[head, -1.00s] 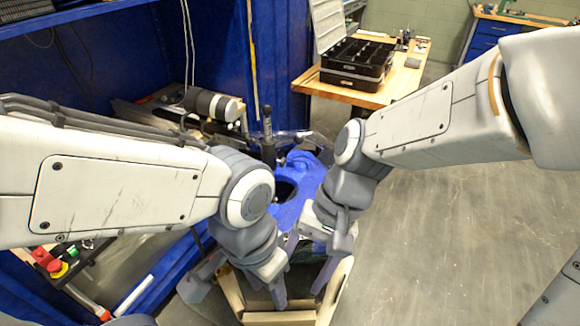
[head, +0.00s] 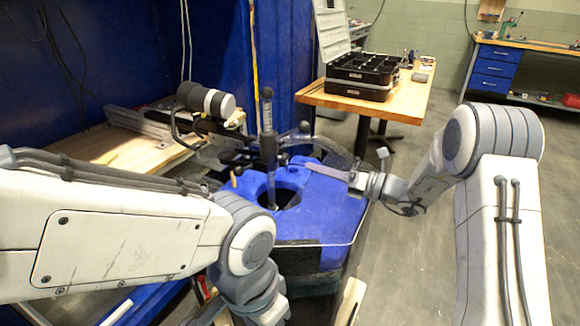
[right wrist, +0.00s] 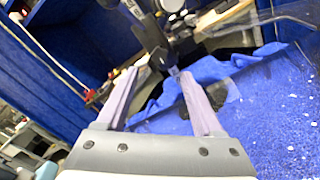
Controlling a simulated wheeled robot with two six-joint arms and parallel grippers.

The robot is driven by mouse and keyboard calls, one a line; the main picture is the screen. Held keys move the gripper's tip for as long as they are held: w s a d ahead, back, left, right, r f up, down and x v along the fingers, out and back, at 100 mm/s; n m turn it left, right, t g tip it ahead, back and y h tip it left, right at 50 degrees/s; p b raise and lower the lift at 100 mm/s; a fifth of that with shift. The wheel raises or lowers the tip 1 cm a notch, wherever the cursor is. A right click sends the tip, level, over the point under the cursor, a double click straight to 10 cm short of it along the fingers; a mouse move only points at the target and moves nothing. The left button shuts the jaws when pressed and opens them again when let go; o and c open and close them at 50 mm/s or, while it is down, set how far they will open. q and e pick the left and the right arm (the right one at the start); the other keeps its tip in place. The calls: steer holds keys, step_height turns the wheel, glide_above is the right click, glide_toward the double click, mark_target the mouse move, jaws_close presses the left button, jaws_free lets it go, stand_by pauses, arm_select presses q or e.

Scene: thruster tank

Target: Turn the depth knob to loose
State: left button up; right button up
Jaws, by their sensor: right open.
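A dark upright post (head: 267,145) with a pale scale and a black top stands over the round opening of a blue-covered tank (head: 315,215). A black ball-ended knob (head: 305,127) sticks out to its right; I cannot tell for sure which part is the depth knob. My right gripper (head: 300,166) reaches in from the right above the blue cover, close to the post. In the right wrist view its fingers (right wrist: 158,73) are open, with a dark knob-like part (right wrist: 160,56) beyond and between the tips; contact is unclear. My left gripper's fingers are out of frame; only the arm shows.
A wooden table (head: 415,95) with a black organizer case (head: 360,75) stands behind right. A bench (head: 120,150) with a black-and-white cylinder (head: 205,100) is at left, beside blue walls. Open floor (head: 400,270) lies to the right.

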mark_target(287, 161)
steer(key=x, duration=0.8)
steer(key=shift+a+b, duration=0.3)
jaws_close()
